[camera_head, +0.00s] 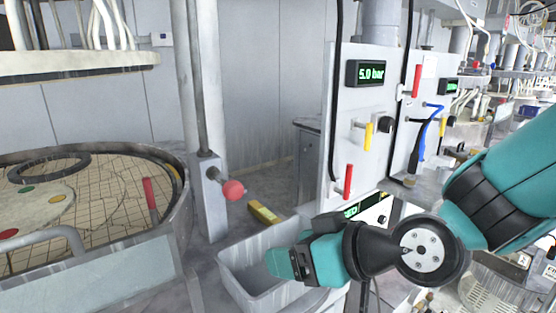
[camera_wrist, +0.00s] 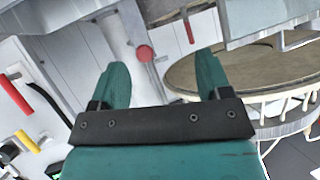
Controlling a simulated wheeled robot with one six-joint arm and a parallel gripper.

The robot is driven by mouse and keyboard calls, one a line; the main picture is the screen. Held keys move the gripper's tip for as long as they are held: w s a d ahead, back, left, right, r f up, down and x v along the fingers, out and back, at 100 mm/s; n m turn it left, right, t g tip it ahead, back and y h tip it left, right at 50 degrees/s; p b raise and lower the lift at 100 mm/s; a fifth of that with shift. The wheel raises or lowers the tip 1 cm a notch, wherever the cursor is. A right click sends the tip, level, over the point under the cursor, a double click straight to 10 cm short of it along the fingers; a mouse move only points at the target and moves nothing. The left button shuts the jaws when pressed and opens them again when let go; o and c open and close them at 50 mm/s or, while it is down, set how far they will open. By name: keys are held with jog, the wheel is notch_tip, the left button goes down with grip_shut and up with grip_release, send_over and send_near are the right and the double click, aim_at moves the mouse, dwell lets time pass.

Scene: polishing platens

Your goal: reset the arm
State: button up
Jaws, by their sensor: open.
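My gripper (camera_head: 278,263) is teal and black and hangs over the grey bin (camera_head: 240,277) in the head view, pointing left. In the wrist view my gripper (camera_wrist: 162,75) shows two teal fingers spread wide apart with nothing between them. My arm comes in from the right in the head view and bends at a round dark joint. I cannot tell from the head view how far the fingertips are above the bin.
A round polishing platen (camera_head: 105,195) with a metal rim stands at left. A red knob (camera_head: 233,190) sits on a grey post. A white panel (camera_head: 345,130) with a pressure display, red handles and a yellow handle stands behind my gripper. A yellow object (camera_head: 264,213) lies behind the bin.

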jog(key=s+d+r+m+g+h, duration=0.1)
jog(key=s+d+g+h, duration=0.4)
jog(key=s+d, duration=0.7)
jog(key=shift+s+r+g+h, duration=0.25)
jog(key=shift+s+g+h, duration=0.25)
jog(key=shift+g, duration=0.6)
